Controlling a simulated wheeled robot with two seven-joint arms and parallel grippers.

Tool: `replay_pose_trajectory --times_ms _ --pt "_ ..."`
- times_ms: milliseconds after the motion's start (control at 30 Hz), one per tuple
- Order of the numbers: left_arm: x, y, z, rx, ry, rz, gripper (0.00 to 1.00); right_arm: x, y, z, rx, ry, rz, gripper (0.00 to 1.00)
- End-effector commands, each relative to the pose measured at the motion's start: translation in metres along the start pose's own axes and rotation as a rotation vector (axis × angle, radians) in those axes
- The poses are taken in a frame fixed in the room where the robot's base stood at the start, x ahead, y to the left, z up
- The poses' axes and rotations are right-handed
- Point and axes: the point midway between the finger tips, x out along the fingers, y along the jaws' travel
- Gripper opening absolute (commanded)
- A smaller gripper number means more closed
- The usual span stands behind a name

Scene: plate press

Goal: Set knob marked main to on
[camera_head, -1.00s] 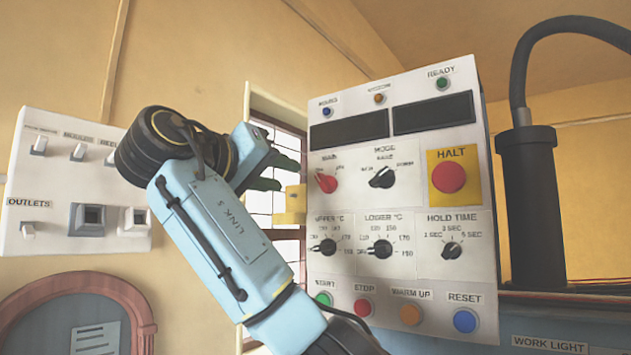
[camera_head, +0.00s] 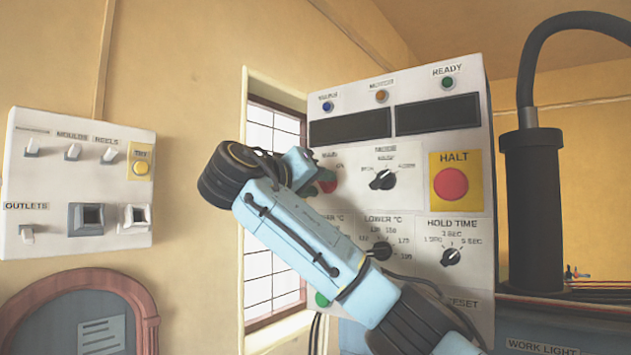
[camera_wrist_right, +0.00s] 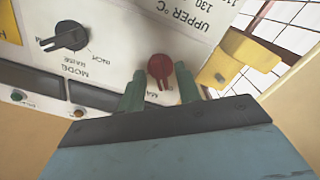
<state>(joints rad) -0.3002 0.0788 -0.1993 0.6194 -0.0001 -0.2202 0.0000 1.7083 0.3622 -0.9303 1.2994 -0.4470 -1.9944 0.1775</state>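The red main knob (camera_head: 329,182) is on the upper left of the white control panel (camera_head: 466,263), partly covered by my right gripper (camera_head: 314,182) in the head view. In the right wrist view the panel is upside down and the red knob (camera_wrist_right: 160,68) shows between the two green fingertips. My right gripper (camera_wrist_right: 159,82) is open, one finger on each side of the knob; I cannot tell whether either touches it. The knob's exact pointer setting is not clear. My left gripper is not in view.
The black mode knob (camera_head: 382,180) is right of the main knob, with the red HALT button (camera_head: 451,184) farther right. In the wrist view a yellow block (camera_wrist_right: 240,60) juts from the panel's side, close to the fingers. A switch box (camera_head: 80,180) hangs on the left wall.

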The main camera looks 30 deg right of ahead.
Motion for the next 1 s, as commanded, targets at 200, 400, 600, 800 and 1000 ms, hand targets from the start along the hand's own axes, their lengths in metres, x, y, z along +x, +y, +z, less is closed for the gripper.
replay_pose_trajectory --times_ms 200,400,600,800,1000 --pt "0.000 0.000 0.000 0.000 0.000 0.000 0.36 0.000 0.000 0.000 0.000 0.000 0.000 0.13" --pt "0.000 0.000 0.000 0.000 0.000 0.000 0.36 0.000 0.000 0.000 0.000 0.000 0.000 0.00" --pt "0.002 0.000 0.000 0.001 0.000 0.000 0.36 0.000 -0.001 0.001 0.015 -0.001 -0.001 0.00" --pt "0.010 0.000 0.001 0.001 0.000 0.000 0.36 -0.001 -0.002 0.001 0.090 -0.001 -0.002 0.00" --pt "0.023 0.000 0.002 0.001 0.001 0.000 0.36 -0.001 -0.003 0.003 0.235 -0.002 -0.003 0.00"
